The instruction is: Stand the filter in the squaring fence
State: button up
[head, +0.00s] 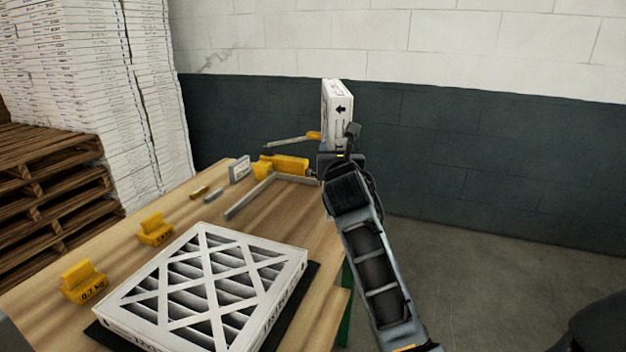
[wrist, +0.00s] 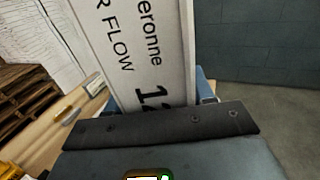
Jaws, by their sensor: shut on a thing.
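A white filter (head: 337,104) with a black arrow on its edge stands upright above my gripper (head: 340,158), beyond the table's right edge. My gripper is shut on it. In the wrist view the filter (wrist: 148,52) shows printed words and rises, slightly tilted in the picture, from behind the dark jaw bar (wrist: 160,125); its lower end is hidden. The squaring fence seems to be the grey bars (head: 250,196) at the table's far right end, with yellow blocks (head: 288,164) beside them. My gripper partly hides its right side. The filter appears apart from the fence.
Another filter (head: 205,285) with a white lattice lies flat on a dark mat (head: 300,310). Yellow weights (head: 84,281) and small bars stand on the wooden table (head: 185,222). Stacked white boxes (head: 150,110) and pallets (head: 45,185) are at left. A wall (head: 450,150) stands behind.

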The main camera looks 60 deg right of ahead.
jog(key=w+a+f, duration=0.1)
jog(key=w+f, duration=0.3)
jog(key=f, duration=0.2)
jog(key=shift+w+a+f+b, duration=0.2)
jog(key=shift+w+f+b, duration=0.05)
jog(key=shift+f+b, duration=0.15)
jog(key=shift+f, duration=0.15)
jog(key=o, duration=1.1)
